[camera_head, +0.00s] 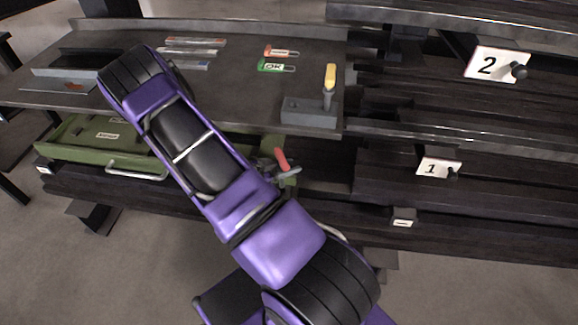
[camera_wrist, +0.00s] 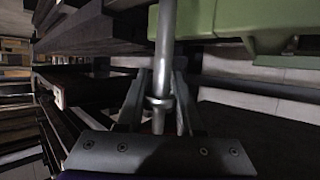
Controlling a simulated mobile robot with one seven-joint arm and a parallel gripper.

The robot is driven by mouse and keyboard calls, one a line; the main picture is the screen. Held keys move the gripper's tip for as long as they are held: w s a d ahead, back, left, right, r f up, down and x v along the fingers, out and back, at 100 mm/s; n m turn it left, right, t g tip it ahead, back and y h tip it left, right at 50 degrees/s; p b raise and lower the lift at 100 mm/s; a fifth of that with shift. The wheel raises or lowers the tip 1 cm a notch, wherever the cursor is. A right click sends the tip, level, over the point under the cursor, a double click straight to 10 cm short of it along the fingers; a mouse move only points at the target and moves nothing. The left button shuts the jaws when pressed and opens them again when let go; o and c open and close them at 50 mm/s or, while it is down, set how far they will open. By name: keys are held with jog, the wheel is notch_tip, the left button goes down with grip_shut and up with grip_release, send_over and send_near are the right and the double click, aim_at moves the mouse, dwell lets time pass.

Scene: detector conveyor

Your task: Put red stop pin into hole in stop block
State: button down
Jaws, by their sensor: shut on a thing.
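The red stop pin shows in the head view as a red handle (camera_head: 282,159), tilted, just beyond my forearm. In the wrist view its grey metal rod (camera_wrist: 165,35), with a collar, runs between the fingers of my gripper (camera_wrist: 160,98). My gripper is shut on this rod; in the head view it is mostly hidden behind my arm. A grey block (camera_head: 310,112) on the table edge holds an upright yellow-handled pin (camera_head: 330,78). No empty hole is visible, and which block is the stop block is unclear.
The dark table (camera_head: 225,85) carries a green "OK" label (camera_head: 275,67), a red label (camera_head: 281,53) and several small strips. A green drawer (camera_head: 85,145) with a metal handle is below it at left. Dark rails with number plates 1 (camera_head: 438,168) and 2 (camera_head: 497,65) fill the right.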

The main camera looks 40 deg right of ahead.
jog(key=shift+f+b, duration=1.1)
jog(key=shift+f, duration=0.65)
jog(key=shift+r, duration=0.15)
jog(key=shift+r+p, duration=1)
jog(key=shift+r, duration=0.4)
jog(key=shift+a, duration=0.1)
